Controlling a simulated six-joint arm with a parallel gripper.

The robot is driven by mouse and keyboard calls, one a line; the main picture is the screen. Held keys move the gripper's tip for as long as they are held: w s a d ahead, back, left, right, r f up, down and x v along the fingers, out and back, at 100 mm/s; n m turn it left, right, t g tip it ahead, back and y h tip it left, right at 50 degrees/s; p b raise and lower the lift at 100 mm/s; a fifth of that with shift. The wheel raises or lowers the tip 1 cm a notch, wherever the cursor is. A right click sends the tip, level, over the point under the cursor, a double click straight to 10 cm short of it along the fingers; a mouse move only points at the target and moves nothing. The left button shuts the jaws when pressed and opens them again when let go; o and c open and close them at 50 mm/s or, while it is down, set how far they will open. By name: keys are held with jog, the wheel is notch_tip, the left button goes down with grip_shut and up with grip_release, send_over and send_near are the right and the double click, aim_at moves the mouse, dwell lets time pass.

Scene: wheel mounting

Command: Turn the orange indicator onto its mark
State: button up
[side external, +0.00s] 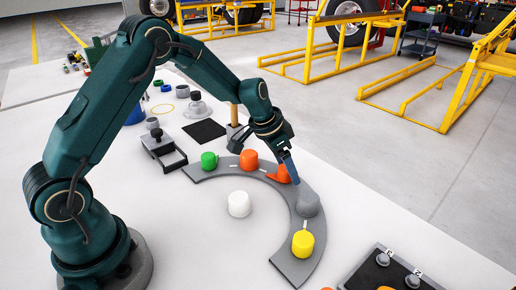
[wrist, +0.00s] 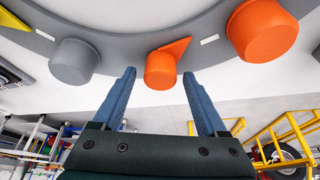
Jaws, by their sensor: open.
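The orange indicator (side external: 282,174) is a small round knob with a flat pointer, set on a curved grey panel (side external: 189,175). In the wrist view the indicator (wrist: 160,70) shows between my two blue fingertips, with a gap on each side. Its pointer aims to the upper right there, and a white mark (wrist: 210,39) lies just beyond and right of the tip. My gripper (side external: 294,180) is open, pointing down at the indicator; it also shows in the wrist view (wrist: 159,74). In the side view a finger partly hides the indicator.
A larger orange knob (side external: 249,160) and a green knob (side external: 209,160) stand on one side, a grey knob (side external: 308,204) and a yellow knob (side external: 302,243) on the other. A white cylinder (side external: 239,204) stands inside the curve. A black tray (side external: 388,270) lies at the lower right.

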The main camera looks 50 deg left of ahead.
jog(key=shift+f, duration=0.2)
grip_shut()
jog(key=shift+m+g+h, duration=0.4)
jog(key=shift+m+h, duration=0.2)
jog(key=shift+m, duration=1.2)
grip_release()
